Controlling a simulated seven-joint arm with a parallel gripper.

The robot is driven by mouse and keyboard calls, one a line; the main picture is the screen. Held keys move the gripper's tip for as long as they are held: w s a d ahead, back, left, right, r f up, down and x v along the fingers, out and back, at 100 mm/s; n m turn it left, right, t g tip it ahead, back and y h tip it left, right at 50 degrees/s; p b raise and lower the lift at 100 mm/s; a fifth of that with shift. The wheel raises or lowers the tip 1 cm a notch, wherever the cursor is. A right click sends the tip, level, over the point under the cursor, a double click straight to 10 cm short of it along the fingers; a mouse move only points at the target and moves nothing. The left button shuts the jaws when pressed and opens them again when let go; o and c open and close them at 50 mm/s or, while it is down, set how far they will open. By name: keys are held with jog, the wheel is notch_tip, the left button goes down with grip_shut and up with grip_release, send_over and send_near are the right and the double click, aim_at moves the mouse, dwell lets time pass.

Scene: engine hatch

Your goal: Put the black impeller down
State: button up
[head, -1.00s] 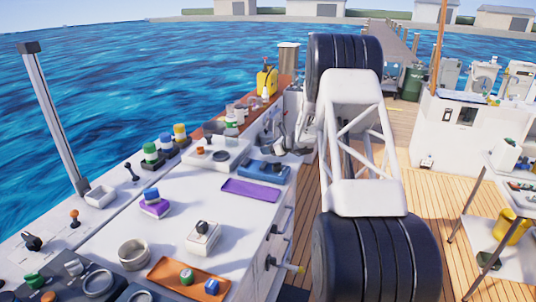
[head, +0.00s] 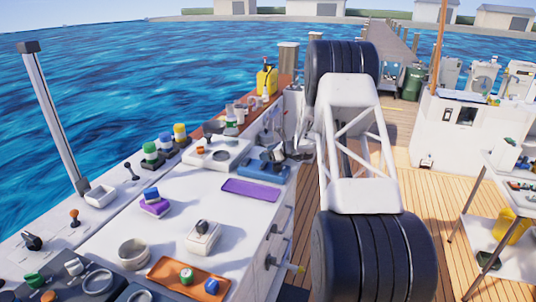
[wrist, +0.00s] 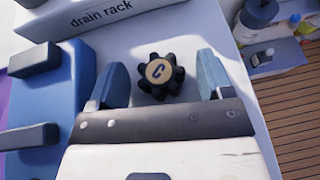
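The black impeller (wrist: 160,76) shows in the wrist view as a dark toothed wheel with a tan disc marked C. My gripper (wrist: 161,80) is open, one blue finger on each side of the impeller, with visible gaps between fingers and impeller. I cannot make out the impeller clearly there.
A purple tray (head: 250,190) lies in front of the rack. The bench's right edge is close.

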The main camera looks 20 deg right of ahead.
jog(key=shift+r, duration=0.1)
jog(key=shift+r, duration=0.1)
jog(key=v, duration=1.2)
dwell(0.6)
